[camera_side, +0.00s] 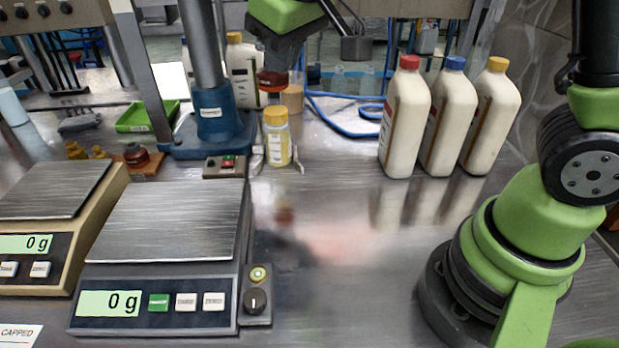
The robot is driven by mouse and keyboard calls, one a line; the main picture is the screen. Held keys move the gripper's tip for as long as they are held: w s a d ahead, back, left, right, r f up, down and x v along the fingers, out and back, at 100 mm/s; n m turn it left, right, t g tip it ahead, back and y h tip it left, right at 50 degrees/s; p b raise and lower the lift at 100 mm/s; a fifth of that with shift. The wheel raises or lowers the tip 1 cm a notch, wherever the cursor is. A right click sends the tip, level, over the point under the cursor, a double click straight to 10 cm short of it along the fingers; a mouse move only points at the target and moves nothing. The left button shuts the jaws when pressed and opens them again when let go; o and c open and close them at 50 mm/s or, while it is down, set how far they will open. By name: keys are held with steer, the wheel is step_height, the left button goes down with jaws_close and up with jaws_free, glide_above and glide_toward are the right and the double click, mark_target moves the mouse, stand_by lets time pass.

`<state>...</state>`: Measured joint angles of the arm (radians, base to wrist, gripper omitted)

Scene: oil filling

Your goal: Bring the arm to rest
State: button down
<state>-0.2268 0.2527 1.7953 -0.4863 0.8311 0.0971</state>
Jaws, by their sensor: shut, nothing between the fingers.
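The green and dark end of my arm, with my gripper (288,42), hangs at the top middle, cut off by the upper edge. My gripper is shut and empty; its fingertips are hard to tell apart from the dark parts around it. Below it stands a small bottle (278,150) with a yellow cap, upright between metal holders beside the blue stand. A dark red part (272,80) is just above the cap; I cannot tell what it is fixed to. My green arm base is at the right, and the links between run out of frame.
Two scales, a beige one (60,187) and a grey one (170,213), read 0 g at left. The blue stand (212,130) with its column is behind them. Three white bottles with red (404,120), blue (448,120) and yellow (490,120) caps stand at right. The middle front steel bench is clear.

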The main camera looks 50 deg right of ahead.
steer(key=s+d+r+m+t+y, duration=0.1)
steer(key=s+r+m, duration=0.1)
steer(key=s, duration=0.8)
steer(key=s+d+r+m+t+y, duration=0.1)
steer(key=s+r+m+y, duration=0.1)
steer(key=s, duration=0.7)
steer(key=shift+s+m, duration=0.35)
steer(key=shift+m, duration=0.15)
